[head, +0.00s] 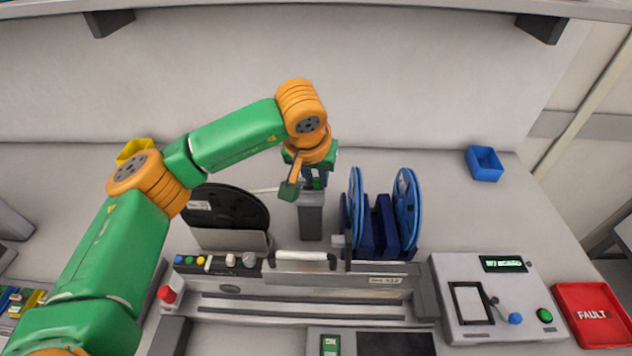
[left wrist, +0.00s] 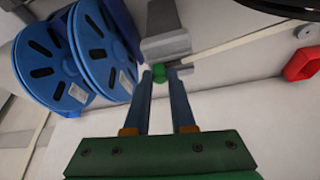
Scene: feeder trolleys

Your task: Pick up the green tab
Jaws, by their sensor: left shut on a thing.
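The green tab (left wrist: 159,74) shows between my left fingertips in the left wrist view, at the end of a grey block (left wrist: 165,40). My left gripper (left wrist: 160,82) is shut on the tab. In the head view my left gripper (head: 316,184) points down at the top of a grey upright post (head: 311,218), and the fingers largely hide the tab there. I cannot tell whether the tab is clear of the grey block. My right gripper is not in view.
Blue reels (head: 407,212) stand close on the right of the post, and a black reel (head: 228,215) stands on the left. A control box (head: 465,270), a red FAULT tray (head: 592,312) and a blue bin (head: 484,163) are to the right. The back table between the reels and blue bin is clear.

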